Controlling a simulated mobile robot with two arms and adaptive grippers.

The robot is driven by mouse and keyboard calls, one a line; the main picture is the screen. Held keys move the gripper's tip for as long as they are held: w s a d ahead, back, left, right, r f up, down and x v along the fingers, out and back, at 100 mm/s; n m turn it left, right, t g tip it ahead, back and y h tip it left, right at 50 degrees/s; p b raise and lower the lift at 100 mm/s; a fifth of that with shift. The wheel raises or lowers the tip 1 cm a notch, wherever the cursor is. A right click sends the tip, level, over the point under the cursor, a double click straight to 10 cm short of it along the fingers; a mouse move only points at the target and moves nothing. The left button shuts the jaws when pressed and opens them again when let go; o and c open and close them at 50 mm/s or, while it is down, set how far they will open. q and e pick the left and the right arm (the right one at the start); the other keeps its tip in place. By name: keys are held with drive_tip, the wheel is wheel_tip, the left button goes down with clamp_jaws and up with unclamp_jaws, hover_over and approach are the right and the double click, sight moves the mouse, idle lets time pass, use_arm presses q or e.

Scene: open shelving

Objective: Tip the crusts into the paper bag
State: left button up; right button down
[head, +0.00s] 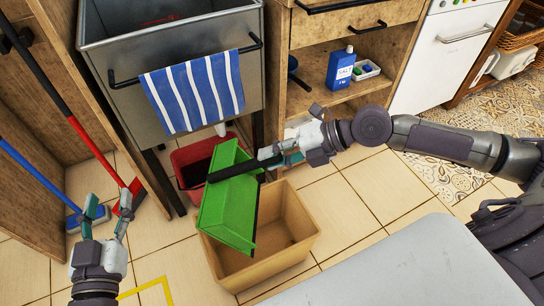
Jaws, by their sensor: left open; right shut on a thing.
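My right gripper (278,159) comes in from the right and is shut on the dark handle of a green dustpan (227,208). The dustpan is steeply tilted above an open tan box-shaped container (300,224), which looks like the paper bag and stands on the tiled floor. The dustpan covers part of the container's left side and opening. I see no crusts on the dustpan or in the visible part of the container. My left gripper (106,214) is open and empty at the lower left, well apart from both.
A red bin (185,160) stands behind the dustpan, below a metal sink with a striped towel (193,92). A red broom (70,110) and a blue brush (76,217) are near my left gripper. A pale grey surface (410,268) fills the lower right.

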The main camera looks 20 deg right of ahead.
use_arm(q)
drive_tip(key=shift+s+d+r+t+h+b, duration=0.15)
drive_tip(key=shift+r+t+h+b, duration=0.1)
drive_tip(key=shift+r+t, duration=0.75)
drive_tip(key=shift+s+d+r+t+h+b, duration=0.2)
drive_tip(key=shift+r+t, duration=0.4)
drive_tip(key=shift+r, duration=0.75)
use_arm(e)
drive_tip(key=shift+s+d+r, duration=0.1)
drive_tip(key=shift+d, duration=0.1)
